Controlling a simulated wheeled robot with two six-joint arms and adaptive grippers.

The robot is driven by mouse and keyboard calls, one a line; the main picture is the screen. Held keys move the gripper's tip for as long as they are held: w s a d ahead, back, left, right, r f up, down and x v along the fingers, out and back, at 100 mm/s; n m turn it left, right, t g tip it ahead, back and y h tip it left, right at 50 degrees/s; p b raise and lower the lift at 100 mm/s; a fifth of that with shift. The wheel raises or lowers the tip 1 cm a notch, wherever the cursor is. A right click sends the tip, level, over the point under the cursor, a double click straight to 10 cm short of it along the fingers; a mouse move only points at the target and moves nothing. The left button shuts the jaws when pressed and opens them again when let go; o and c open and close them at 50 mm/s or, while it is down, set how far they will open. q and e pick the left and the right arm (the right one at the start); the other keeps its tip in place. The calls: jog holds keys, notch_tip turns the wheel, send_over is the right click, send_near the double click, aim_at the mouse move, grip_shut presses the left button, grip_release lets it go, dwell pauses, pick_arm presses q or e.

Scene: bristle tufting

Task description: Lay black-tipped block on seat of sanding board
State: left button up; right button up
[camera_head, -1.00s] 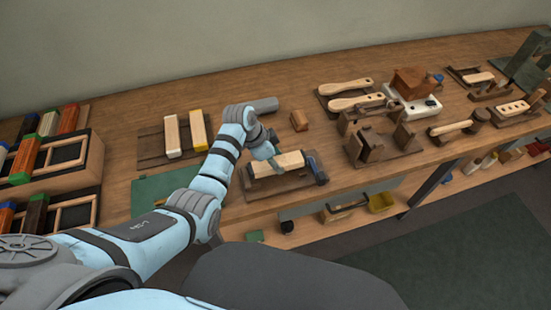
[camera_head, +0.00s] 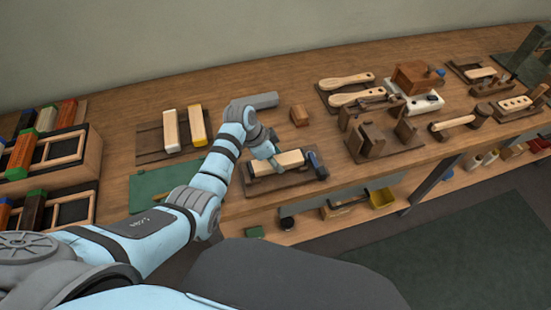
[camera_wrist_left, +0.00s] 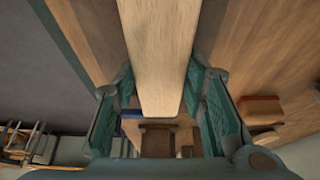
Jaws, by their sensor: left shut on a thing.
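A light wooden block (camera_head: 290,159) lies lengthwise over the brown sanding board (camera_head: 266,185) near the front edge of the bench. My left gripper (camera_head: 268,158) is shut on the block at its left part. In the left wrist view the pale block (camera_wrist_left: 160,60) lies between the two teal fingers. No black tip can be made out; the gripper covers part of the block. A dark blue-black piece (camera_head: 317,165) stands at the board's right end. Whether the block touches the seat or is just above it, I cannot tell. My right gripper is not in view.
A green mat (camera_head: 150,188) lies left, by a tray of coloured blocks (camera_head: 90,165). Wooden fixtures (camera_head: 385,140) stand right.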

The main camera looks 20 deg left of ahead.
pick_arm(q)
jog(key=shift+f, duration=0.35)
jog(key=o, duration=1.3)
jog(key=shift+o, duration=0.6)
jog(key=o, duration=0.3)
jog(key=shift+o, duration=0.2)
jog(key=p+v, duration=0.5)
jog(key=p, duration=0.1)
jog(key=shift+r, duration=0.3)
jog(key=p+v, duration=0.2)
jog(key=p, duration=0.1)
jog(key=shift+s+a+r, duration=0.1)
jog(key=shift+s+r, duration=0.05)
jog(key=shift+r, duration=0.2)
